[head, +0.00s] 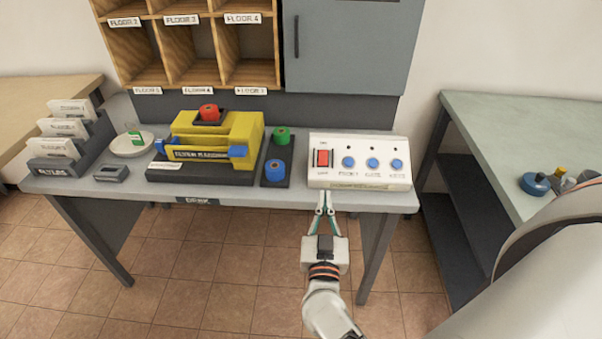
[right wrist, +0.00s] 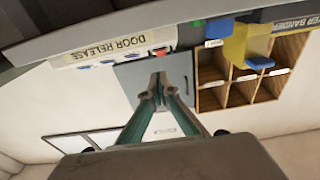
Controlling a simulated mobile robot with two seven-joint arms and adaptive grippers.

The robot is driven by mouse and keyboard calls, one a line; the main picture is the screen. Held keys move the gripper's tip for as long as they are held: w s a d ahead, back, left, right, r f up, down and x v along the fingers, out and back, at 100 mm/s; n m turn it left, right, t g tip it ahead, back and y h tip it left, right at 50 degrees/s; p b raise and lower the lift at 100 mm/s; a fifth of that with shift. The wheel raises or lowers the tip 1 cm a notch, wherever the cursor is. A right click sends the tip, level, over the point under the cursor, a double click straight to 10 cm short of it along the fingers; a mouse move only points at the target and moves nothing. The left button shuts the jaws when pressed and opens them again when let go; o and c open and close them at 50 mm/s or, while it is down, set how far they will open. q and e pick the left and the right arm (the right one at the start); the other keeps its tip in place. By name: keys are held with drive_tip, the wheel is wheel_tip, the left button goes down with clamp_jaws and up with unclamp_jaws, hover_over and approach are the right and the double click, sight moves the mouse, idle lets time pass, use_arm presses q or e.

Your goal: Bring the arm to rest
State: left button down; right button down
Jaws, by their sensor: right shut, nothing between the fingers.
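My right gripper (head: 325,205) is shut and empty. In the head view it is just in front of the desk's front edge, below the white control box. In the right wrist view its fingers (right wrist: 159,82) meet at the tips, with the door release box (right wrist: 120,47) above them in the picture. In the head view this box (head: 359,178) sits at the right end of the desk, with a red switch (head: 323,158) and three blue buttons on top. My left gripper does not show.
Wooden cubbies (head: 196,85) and a grey cabinet (head: 350,45) stand behind. A side table (head: 520,130) is at right. Tiled floor in front is open.

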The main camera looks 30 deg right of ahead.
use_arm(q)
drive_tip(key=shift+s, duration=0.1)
use_arm(e)
drive_tip(key=s+a+f+n+t+y+p, duration=0.1)
drive_tip(key=s+a+f+n+y, duration=0.1)
drive_tip(key=a+n+y, duration=0.3)
drive_tip(key=s+a+f+n+t+y+p, duration=0.1)
drive_tip(key=s+a+f+n+y, duration=0.2)
drive_tip(key=a+y, duration=0.35)
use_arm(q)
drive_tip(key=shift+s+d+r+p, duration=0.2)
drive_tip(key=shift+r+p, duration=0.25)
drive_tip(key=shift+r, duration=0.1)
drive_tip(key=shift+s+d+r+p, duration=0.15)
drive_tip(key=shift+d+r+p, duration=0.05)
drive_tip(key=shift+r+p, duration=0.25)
use_arm(e)
drive_tip(key=s+d+f+n+g+y, duration=0.1)
drive_tip(key=s+f+n+g, duration=0.1)
drive_tip(key=s+f+g, duration=0.5)
drive_tip(key=s+f, duration=0.4)
drive_tip(key=f, duration=0.3)
drive_tip(key=shift+s+n+g, duration=0.3)
drive_tip(key=shift+n, duration=0.1)
drive_tip(key=shift+f, duration=0.1)
